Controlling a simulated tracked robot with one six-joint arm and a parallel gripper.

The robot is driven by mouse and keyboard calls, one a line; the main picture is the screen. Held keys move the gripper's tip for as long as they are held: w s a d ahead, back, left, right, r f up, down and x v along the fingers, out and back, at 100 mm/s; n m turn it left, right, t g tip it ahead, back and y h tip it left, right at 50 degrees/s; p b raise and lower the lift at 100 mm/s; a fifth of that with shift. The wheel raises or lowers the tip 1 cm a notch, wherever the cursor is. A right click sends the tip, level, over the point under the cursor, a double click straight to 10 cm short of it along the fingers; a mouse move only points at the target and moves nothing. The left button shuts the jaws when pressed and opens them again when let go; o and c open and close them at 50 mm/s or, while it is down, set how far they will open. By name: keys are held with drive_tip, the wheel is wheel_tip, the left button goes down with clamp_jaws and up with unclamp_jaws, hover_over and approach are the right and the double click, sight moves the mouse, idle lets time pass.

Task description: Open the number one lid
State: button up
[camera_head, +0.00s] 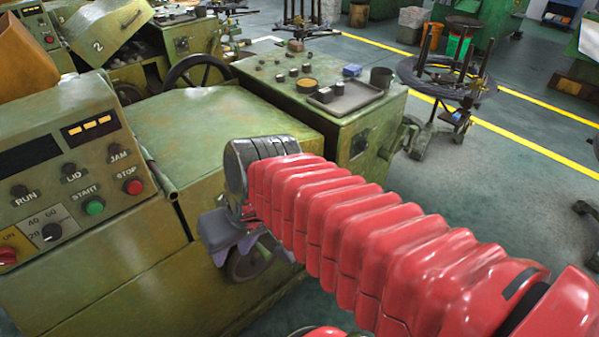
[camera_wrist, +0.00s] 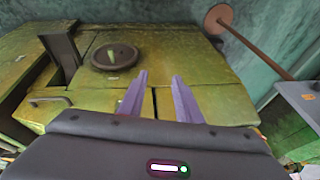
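The nearest green machine has a broad flat cover (camera_head: 215,130) between its control panel and its rear block. The cover lies down flat, and I see no number on it. My gripper (camera_head: 243,250) hangs in front of the machine's side, below the cover's front edge. In the wrist view its two purple fingers (camera_wrist: 160,97) stand apart with nothing between them. They point at yellow-green machine panels with a dark round wheel (camera_wrist: 115,56) and a small bar handle (camera_wrist: 50,102). I cannot tell whether the fingers touch the machine.
The control panel (camera_head: 70,165) has LID, RUN and JAM switches, a green START button and a red STOP button. A handwheel (camera_head: 195,72) stands behind the cover. A machine marked 2 (camera_head: 98,46) stands behind. Open floor (camera_head: 480,190) lies right, with a wire stand (camera_head: 450,80).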

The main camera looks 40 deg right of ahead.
drive_tip(key=w+d+f+m+t+y, duration=0.5)
drive_tip(key=w+d+f+m+y, duration=0.25)
drive_tip(key=w+d, duration=0.55)
drive_tip(key=s+d+f+m+t+h, duration=0.1)
drive_tip(key=d+f+m+t+h, duration=0.2)
drive_tip(key=d, duration=0.9)
drive_tip(key=s+d+f+m+t+h, duration=0.1)
drive_tip(key=d+f+m+t+h, duration=0.2)
drive_tip(key=d, duration=0.8)
wheel_tip(320, 180, down, 2)
drive_tip(key=m+h, duration=0.2)
drive_tip(key=m, duration=0.1)
drive_tip(key=shift+s+d+f+t, duration=0.25)
drive_tip(key=shift+s+d+t, duration=0.1)
drive_tip(key=shift+t, duration=0.05)
drive_tip(key=shift+h, duration=0.25)
drive_tip(key=x, duration=1.4)
drive_tip(key=shift+s, duration=0.1)
drive_tip(key=shift+c, duration=0.3)
